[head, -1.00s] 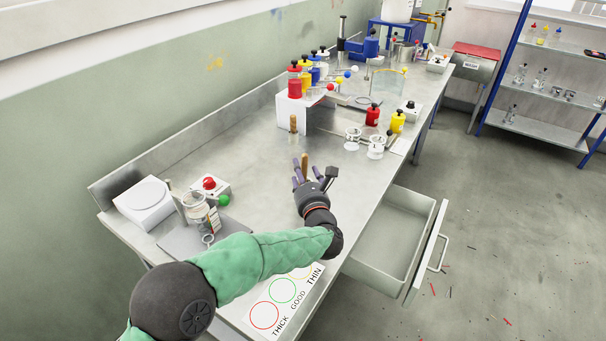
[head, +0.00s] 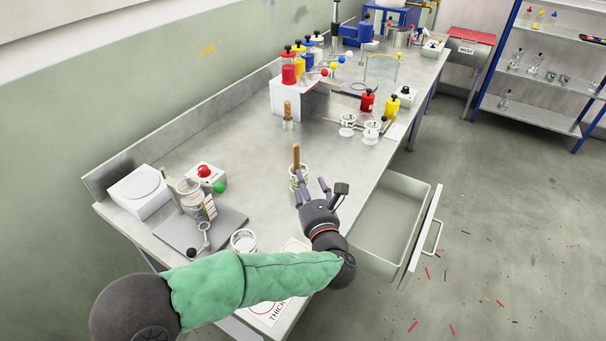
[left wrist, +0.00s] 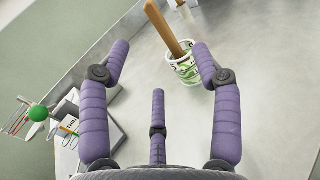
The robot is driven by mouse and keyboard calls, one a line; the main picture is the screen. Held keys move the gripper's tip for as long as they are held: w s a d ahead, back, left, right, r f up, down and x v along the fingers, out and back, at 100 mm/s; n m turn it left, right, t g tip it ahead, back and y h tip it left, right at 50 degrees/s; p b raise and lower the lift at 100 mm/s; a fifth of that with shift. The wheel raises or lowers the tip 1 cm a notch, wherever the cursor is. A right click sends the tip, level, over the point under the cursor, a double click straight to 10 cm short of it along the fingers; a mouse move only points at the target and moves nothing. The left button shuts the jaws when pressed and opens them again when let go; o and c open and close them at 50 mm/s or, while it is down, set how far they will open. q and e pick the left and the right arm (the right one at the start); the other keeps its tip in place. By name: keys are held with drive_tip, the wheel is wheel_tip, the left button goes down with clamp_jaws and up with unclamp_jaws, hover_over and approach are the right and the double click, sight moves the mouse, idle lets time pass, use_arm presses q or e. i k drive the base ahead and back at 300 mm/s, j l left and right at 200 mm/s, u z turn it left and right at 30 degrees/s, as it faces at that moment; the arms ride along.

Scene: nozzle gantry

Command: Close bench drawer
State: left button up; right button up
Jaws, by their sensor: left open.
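The bench drawer (head: 387,225) is pulled out from the front of the steel bench, on the right in the head view. It looks empty. Its front panel (head: 424,237) carries a pale bar handle (head: 435,241). My left gripper (head: 313,188) is open and empty above the bench top, to the left of the drawer. In the left wrist view its purple fingers (left wrist: 160,85) are spread apart. A small cup with a wooden-handled tool (head: 296,164) stands just beyond the fingers; the cup also shows in the left wrist view (left wrist: 188,70). My right gripper is not in view.
The floor right of the drawer is clear apart from small scraps.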

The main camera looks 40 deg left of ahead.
sight(379, 242)
drive_tip(key=l, duration=0.6)
drive_tip(key=i+l, duration=0.1)
drive_tip(key=l, duration=0.55)
